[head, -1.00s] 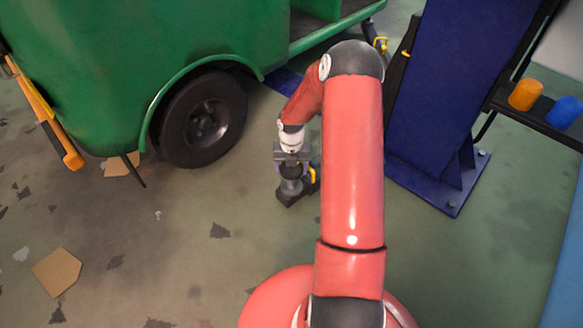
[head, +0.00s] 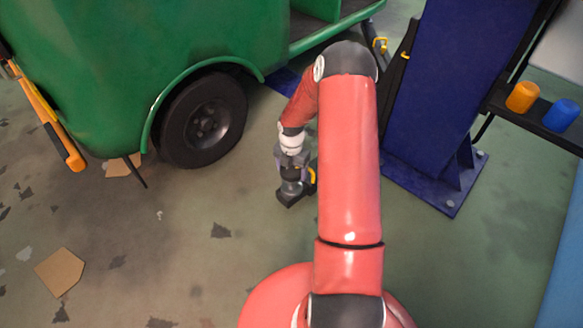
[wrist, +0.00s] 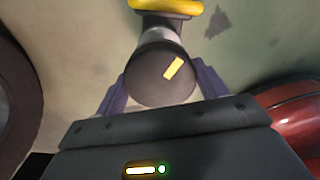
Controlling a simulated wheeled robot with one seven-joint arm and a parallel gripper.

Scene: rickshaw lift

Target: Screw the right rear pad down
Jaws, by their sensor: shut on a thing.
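The pad (head: 291,188) stands at the end of a dark lift arm just above the floor, right of the green rickshaw's wheel. In the wrist view its round dark top (wrist: 150,78) carries a yellow stripe, tilted to the right. A pale metal stem and a yellow part show beyond it. My gripper (head: 291,170) points down over the pad. In the wrist view its two grey-purple fingers (wrist: 161,85) close on the top from both sides. How much thread shows under the pad is hidden.
The green rickshaw (head: 190,40) and its black wheel (head: 205,120) stand to the left. A blue lift column (head: 430,100) rises at the right, beside a shelf with orange (head: 522,97) and blue cylinders (head: 562,114). Cardboard (head: 60,272) lies on the open floor.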

